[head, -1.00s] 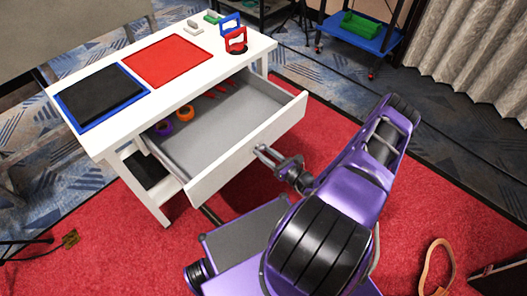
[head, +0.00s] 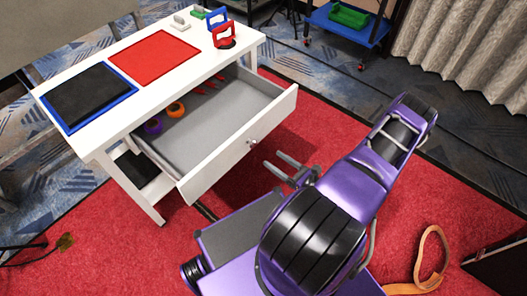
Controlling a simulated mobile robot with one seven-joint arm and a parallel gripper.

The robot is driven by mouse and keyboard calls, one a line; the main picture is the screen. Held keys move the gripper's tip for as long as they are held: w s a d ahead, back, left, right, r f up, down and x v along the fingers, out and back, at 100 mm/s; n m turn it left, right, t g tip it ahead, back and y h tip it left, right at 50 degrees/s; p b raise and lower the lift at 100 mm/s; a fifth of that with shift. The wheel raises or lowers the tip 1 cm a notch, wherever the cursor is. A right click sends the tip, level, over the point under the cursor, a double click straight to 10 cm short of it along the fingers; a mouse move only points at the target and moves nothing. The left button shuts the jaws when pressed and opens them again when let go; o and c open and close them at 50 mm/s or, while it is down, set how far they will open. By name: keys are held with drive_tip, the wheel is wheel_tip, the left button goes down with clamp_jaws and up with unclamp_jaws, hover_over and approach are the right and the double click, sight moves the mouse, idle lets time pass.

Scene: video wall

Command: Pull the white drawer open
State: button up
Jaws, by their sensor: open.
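The white drawer (head: 204,166) is pulled well out of the white desk (head: 92,143). Its grey inside is in plain view, with a small round knob (head: 250,141) on its front. My gripper (head: 279,162) is open and empty. It is in front of the drawer, to the right of the knob and apart from it, above the red carpet.
Inside the drawer lie a purple ring (head: 154,126), an orange ring (head: 175,110) and red items (head: 207,86). On the desk top are a black pad (head: 88,97) and a red pad (head: 154,59). An orange strap (head: 429,262) lies on the carpet at right.

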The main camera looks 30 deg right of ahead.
drive_tip(key=v, duration=0.8)
